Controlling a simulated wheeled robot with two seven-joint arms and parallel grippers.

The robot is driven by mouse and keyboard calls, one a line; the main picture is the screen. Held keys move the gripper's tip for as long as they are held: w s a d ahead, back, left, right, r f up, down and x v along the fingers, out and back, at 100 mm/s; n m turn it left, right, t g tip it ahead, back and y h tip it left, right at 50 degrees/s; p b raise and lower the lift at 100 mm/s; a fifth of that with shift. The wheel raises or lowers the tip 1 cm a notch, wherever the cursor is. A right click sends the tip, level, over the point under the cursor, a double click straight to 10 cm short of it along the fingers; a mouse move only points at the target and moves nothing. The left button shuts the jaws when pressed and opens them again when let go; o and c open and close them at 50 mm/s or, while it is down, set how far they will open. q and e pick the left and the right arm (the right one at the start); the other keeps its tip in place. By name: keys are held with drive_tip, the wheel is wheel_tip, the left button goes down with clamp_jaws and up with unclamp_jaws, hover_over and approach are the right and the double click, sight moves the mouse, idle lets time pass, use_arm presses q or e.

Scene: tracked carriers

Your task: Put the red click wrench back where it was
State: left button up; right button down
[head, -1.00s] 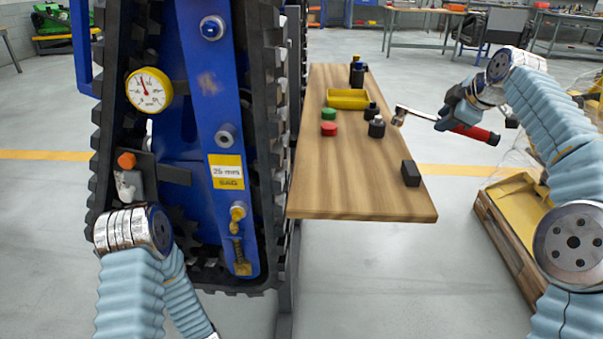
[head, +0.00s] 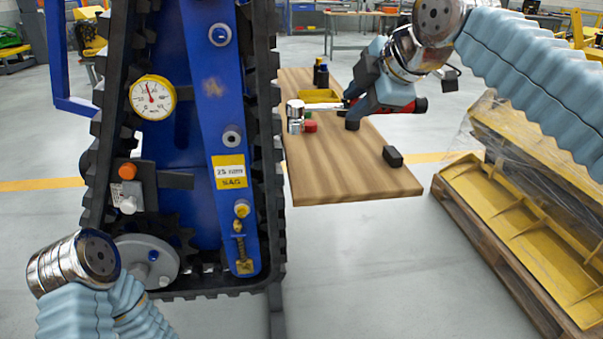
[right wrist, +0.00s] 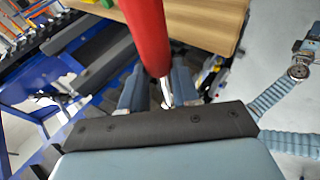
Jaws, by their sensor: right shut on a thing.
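The red click wrench has a red handle (head: 418,105), a silver shaft and a silver head (head: 295,110). My right gripper (head: 368,96) is shut on it and holds it roughly level, head to the left, in front of the wooden bench top (head: 340,175) in the head view. In the right wrist view the red handle (right wrist: 148,35) runs up from my gripper's fingers (right wrist: 160,92), with a bit of bright shaft between them. The gripper hides part of the shaft and bench. Of my left arm only links show at the lower left; its gripper is out of view.
A yellow tray (head: 320,96), red cap (head: 310,126) and black block (head: 392,156) are on the bench. The blue carrier with black track (head: 265,190) stands left of it. A pallet with yellow parts (head: 520,215) is at right. Floor between bench and pallet is clear.

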drive_tip(key=s+a, duration=0.1)
drive_tip(key=s, duration=0.4)
drive_tip(key=w+d+f, duration=0.1)
drive_tip(key=w+f, duration=0.2)
drive_tip(key=w, duration=0.1)
drive_tip(key=w+d+f, duration=0.1)
drive_tip(key=w+f, duration=0.3)
drive_tip(key=w+d+f, duration=0.1)
drive_tip(key=w+f, duration=0.3)
drive_tip(key=w, duration=0.1)
drive_tip(key=shift+d+b, duration=0.3)
drive_tip(key=shift+b, duration=0.1)
drive_tip(key=shift+s+f, duration=0.1)
drive_tip(key=shift+f, duration=0.4)
